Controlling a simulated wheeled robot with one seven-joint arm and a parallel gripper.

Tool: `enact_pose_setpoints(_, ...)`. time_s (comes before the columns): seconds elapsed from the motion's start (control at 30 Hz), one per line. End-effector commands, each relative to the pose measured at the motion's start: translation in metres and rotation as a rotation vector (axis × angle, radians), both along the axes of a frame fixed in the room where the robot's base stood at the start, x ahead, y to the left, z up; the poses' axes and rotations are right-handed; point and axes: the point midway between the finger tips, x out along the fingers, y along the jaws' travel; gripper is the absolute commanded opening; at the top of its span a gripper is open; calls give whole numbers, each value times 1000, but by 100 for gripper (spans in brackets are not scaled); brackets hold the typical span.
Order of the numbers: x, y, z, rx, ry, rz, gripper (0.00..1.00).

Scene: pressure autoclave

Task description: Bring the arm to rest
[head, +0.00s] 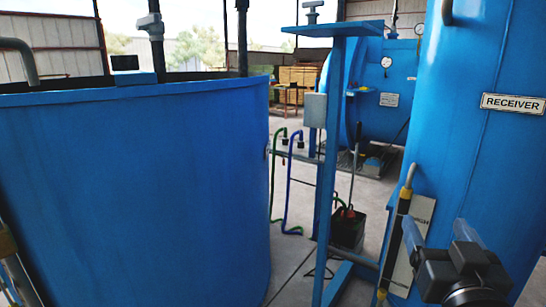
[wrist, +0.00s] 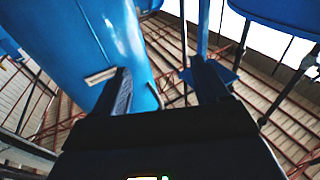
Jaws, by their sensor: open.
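My gripper (head: 436,232) is at the lower right of the head view, in front of the blue receiver tank (head: 470,150). Its two dark fingers are spread apart with nothing between them. In the wrist view my gripper (wrist: 165,78) points up toward the roof, and the space between its fingers is empty. The receiver tank also shows in the wrist view (wrist: 70,42), beyond the left finger. I cannot tell the exact gap between gripper and tank. Most of my arm is out of view.
A large blue round tank (head: 130,190) fills the left. A blue post with a flat top (head: 328,150) stands in the middle. A sight tube with brass ends (head: 397,240) runs down the receiver. Behind are a blue horizontal vessel (head: 375,85) and open floor (head: 295,262) between the tanks.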

Motion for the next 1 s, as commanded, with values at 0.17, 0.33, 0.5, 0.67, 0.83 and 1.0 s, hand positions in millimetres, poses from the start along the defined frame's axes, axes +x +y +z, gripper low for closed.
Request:
enact_pose_setpoints(0.17, -52, 6, -61, -38, 80, 61, 74)
enact_pose_setpoints(0.33, -106, 12, -103, -52, 141, 114, 74)
enact_pose_setpoints(0.5, -164, 18, -135, -51, 199, 158, 74)
enact_pose_setpoints(0.67, -221, 23, -154, -38, 249, 187, 74)
enact_pose_setpoints(0.83, -281, 29, -163, -13, 301, 206, 74)
enact_pose_setpoints(1.0, -336, 32, -162, 19, 347, 207, 74)
